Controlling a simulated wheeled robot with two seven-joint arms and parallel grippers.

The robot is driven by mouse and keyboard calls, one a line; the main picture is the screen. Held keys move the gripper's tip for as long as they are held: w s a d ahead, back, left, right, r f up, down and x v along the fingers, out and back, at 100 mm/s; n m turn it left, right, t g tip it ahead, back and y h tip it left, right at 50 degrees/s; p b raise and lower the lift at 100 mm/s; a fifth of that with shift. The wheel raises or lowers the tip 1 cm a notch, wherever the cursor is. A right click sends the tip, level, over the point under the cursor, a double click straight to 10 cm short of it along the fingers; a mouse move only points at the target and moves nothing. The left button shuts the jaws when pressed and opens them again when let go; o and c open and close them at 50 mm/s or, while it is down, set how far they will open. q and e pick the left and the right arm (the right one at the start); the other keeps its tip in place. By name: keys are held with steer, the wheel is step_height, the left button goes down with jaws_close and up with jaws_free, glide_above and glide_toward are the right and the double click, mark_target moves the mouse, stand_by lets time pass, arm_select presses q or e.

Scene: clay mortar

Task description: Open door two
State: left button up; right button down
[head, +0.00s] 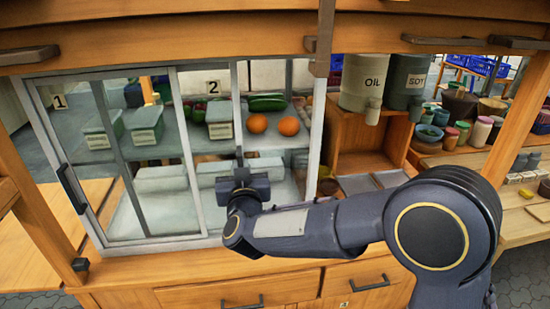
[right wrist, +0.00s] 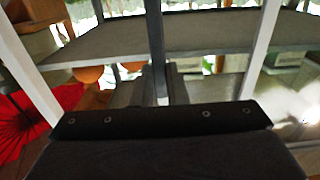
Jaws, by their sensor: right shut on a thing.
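Door two (head: 236,118), a sliding glass panel with a "2" label (head: 213,87), sits partly behind door one (head: 186,150), which has a "1" label. Door two's right frame stands well left of the cabinet's right post, with an open gap between them. My right gripper (head: 240,167) is at that right frame, shut on door two's handle, which the jaws mostly hide. In the right wrist view the fingers (right wrist: 157,84) meet at the grey upright frame (right wrist: 154,40). My left gripper is not in view.
Two oranges (head: 288,126) and a cucumber (head: 268,103) lie on the cabinet shelf. Lidded boxes (head: 146,125) stand behind the glass. Door one has a black handle (head: 71,188). OIL (head: 364,82) and SOY (head: 407,78) containers stand at the right.

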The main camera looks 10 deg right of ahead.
steer(key=a+p, duration=0.1)
steer(key=a, duration=0.5)
steer(key=shift+s+a, duration=0.1)
steer(key=shift+a, duration=0.2)
steer(key=c, duration=1.4)
jaws_free()
steer(key=shift+c, duration=0.2)
steer(key=s+b, duration=0.1)
steer(key=s, duration=0.7)
steer(key=shift+d+b, duration=0.15)
steer(key=shift+b, duration=0.2)
steer(key=shift+w, duration=0.1)
